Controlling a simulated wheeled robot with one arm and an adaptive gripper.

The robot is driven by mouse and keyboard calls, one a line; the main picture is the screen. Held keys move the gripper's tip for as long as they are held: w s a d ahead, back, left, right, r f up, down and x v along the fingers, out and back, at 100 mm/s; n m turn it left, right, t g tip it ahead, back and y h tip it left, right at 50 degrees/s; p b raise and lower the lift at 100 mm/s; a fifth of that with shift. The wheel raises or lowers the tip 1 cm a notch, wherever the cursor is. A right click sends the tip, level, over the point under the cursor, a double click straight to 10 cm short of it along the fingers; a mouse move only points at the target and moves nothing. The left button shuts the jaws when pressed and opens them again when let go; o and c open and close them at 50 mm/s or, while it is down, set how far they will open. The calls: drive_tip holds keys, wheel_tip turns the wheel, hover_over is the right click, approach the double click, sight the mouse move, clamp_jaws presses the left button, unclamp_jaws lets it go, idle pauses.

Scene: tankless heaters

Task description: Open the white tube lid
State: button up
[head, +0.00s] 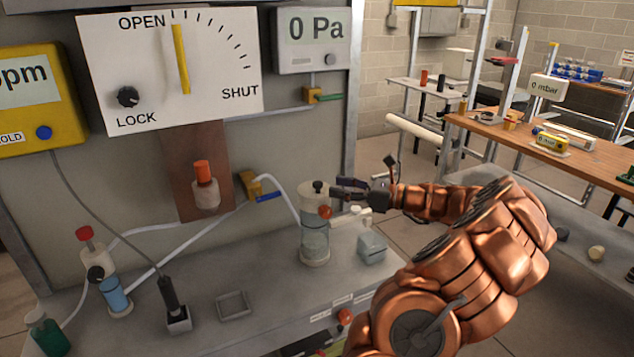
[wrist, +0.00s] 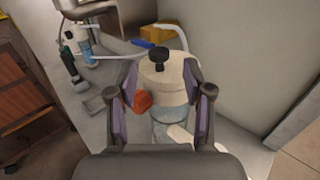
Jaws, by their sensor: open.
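A clear upright tube (head: 314,240) stands on the bench in the head view, with a white lid (head: 312,198) on top. The lid has a black knob on its top and an orange knob low on its side. My gripper (head: 340,187) is open at the right of the lid, close to its upper part. In the wrist view, the open fingers of my gripper (wrist: 160,78) lie on either side of the white lid (wrist: 172,75), with the black knob (wrist: 158,55) between and beyond them. I cannot tell whether either finger touches the lid.
A small grey box (head: 372,247) sits right of the tube. A white hose runs from the tube to a yellow valve (head: 258,188) with a blue handle. A blue-filled tube (head: 115,295) and a square grey tray (head: 234,304) stand left. Bare bench lies between.

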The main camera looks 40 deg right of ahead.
sight(318, 182)
drive_tip(key=shift+p+x, duration=0.45)
drive_tip(key=shift+x, duration=2.7)
drive_tip(key=shift+c, duration=0.2)
clamp_jaws()
